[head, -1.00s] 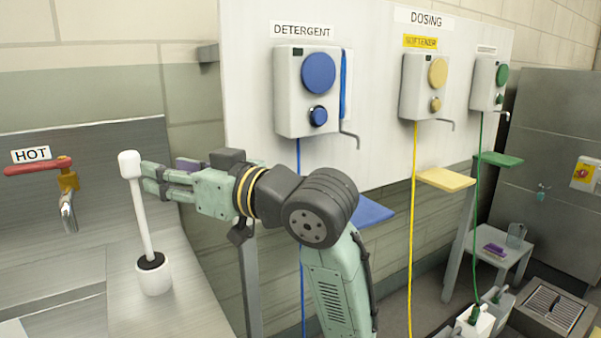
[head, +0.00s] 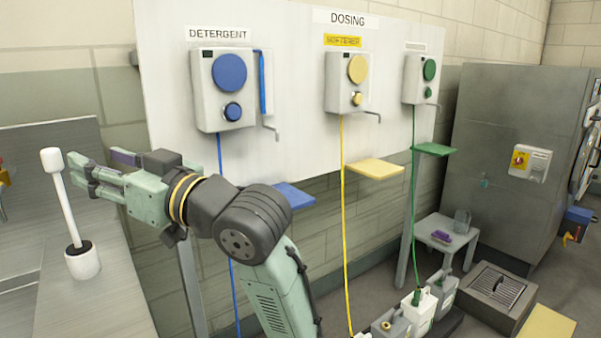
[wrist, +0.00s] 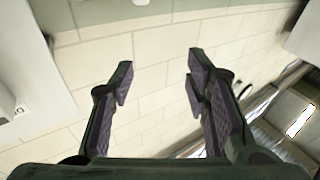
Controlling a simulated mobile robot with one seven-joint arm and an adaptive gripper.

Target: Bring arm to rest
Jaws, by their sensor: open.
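My gripper (head: 78,177) is at the left of the head view, at the end of my green and black arm, pointing left. In the wrist view my gripper (wrist: 160,75) has its two dark fingers, with purple pads, wide apart and nothing between them. Pale wall blocks show beyond the fingers. In the head view the fingertips are close beside a white brush handle (head: 62,205) standing in a white holder (head: 83,262) on the metal counter (head: 110,310). I cannot tell whether they touch the handle.
Behind my arm is a white dosing board (head: 290,110) with a detergent dispenser (head: 223,85), a yellow softener dispenser (head: 348,80) and a green-knobbed one (head: 421,78). A blue shelf (head: 293,196) is close behind my arm. Several canisters (head: 418,310) stand low at the right.

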